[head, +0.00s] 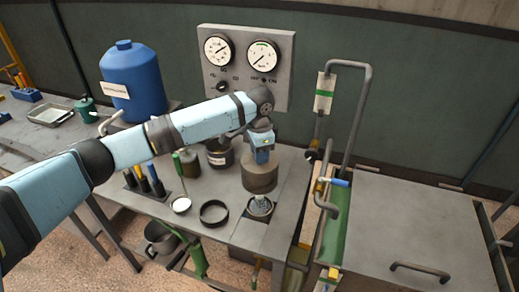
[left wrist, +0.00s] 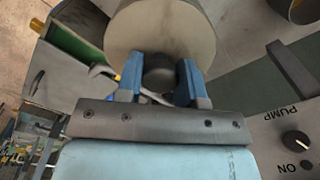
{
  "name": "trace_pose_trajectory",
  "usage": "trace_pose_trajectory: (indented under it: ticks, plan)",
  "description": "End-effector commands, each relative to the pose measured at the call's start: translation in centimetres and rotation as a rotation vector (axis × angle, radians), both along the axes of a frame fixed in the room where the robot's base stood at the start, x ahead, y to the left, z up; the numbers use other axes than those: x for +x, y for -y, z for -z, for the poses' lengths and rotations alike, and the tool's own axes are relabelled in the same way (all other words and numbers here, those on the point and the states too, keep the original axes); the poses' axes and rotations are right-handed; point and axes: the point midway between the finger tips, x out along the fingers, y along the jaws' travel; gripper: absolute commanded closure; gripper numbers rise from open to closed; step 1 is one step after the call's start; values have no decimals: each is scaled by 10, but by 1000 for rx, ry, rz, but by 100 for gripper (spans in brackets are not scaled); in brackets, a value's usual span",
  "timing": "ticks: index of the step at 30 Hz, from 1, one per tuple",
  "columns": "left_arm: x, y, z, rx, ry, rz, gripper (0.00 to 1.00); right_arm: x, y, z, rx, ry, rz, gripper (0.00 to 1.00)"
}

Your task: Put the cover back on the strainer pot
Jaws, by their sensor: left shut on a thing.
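My left gripper (head: 262,156) is shut on the knob of the cover (head: 260,177), a grey-brown round cap. In the left wrist view the two blue fingers stand either side of the dark knob, with the cover's broad disc (left wrist: 160,28) beyond them. The strainer pot (head: 260,207) is set in the bench's front right part, with a pale, speckled inside showing. The cover hangs over the pot's back edge and hides part of it; I cannot tell how large the gap between them is. My right gripper is in neither view.
A dark jar (head: 219,156) and a gauge panel (head: 245,62) are behind. Bent pipes (head: 363,110) and a grey metal box (head: 405,225) stand to the right.

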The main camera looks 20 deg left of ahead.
Motion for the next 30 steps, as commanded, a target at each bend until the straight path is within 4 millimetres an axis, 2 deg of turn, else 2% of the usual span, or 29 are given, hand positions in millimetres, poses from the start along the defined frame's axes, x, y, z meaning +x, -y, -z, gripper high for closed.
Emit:
trace_pose_trajectory:
  ticks: [1, 3, 18, 30]
  plan:
    - [0, 0, -4, -1, 0, 0, 100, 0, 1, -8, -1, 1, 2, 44]
    - [0, 0, 8, -1, -1, 0, 100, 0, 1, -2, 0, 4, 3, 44]
    - [0, 0, 53, 0, 0, -1, 100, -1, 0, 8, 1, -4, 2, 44]
    - [0, 0, 57, 0, 0, 0, 100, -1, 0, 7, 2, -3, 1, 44]
